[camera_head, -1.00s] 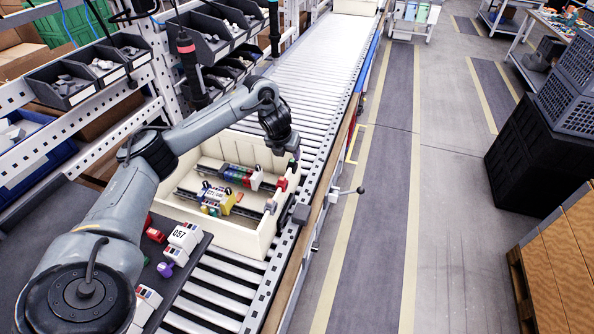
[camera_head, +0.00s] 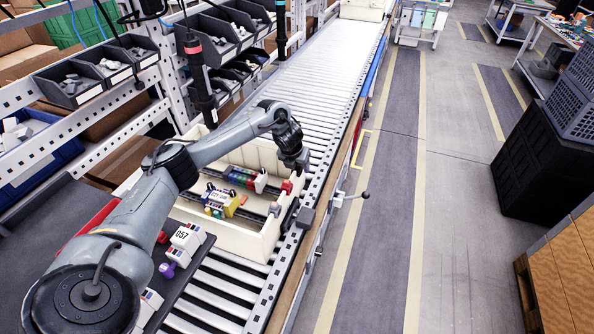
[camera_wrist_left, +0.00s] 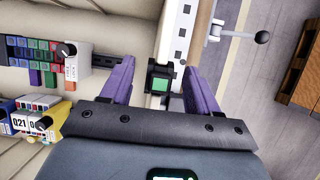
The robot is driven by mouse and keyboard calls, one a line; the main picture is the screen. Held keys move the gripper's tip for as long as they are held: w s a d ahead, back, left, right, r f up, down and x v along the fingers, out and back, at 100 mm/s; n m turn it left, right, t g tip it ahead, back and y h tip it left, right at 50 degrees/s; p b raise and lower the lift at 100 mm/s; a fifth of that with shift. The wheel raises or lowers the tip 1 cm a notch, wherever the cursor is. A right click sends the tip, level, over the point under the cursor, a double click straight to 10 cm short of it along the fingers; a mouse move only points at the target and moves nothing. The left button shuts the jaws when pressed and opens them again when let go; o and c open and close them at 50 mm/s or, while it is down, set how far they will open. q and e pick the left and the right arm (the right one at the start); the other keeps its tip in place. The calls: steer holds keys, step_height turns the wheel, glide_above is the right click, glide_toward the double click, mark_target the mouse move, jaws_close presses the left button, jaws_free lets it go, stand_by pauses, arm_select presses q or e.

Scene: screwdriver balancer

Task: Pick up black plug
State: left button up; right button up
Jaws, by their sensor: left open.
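My left gripper (camera_head: 303,170) hangs over the right side of a cream crate (camera_head: 243,243). In the left wrist view its two purple fingers (camera_wrist_left: 161,88) are apart. A small black block with a green square (camera_wrist_left: 161,84) shows between them, and I cannot tell its distance from the fingertips. Black round plugs sit on the modules at the left of the wrist view: one on the grey module (camera_wrist_left: 66,49) and one on the white numbered module (camera_wrist_left: 41,124). Both are outside the fingers. I cannot tell which is the task's black plug. My right gripper is not in view.
The crate stands on a roller conveyor (camera_head: 312,75) with a metal side rail. A dark box (camera_head: 305,216) sits by the rail. A white module marked 057 (camera_head: 187,237) lies on the dark table at the left.

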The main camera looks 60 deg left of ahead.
arm_select(q)
steer(key=shift+c, duration=0.2)
jaws_close()
steer(key=shift+r, duration=0.1)
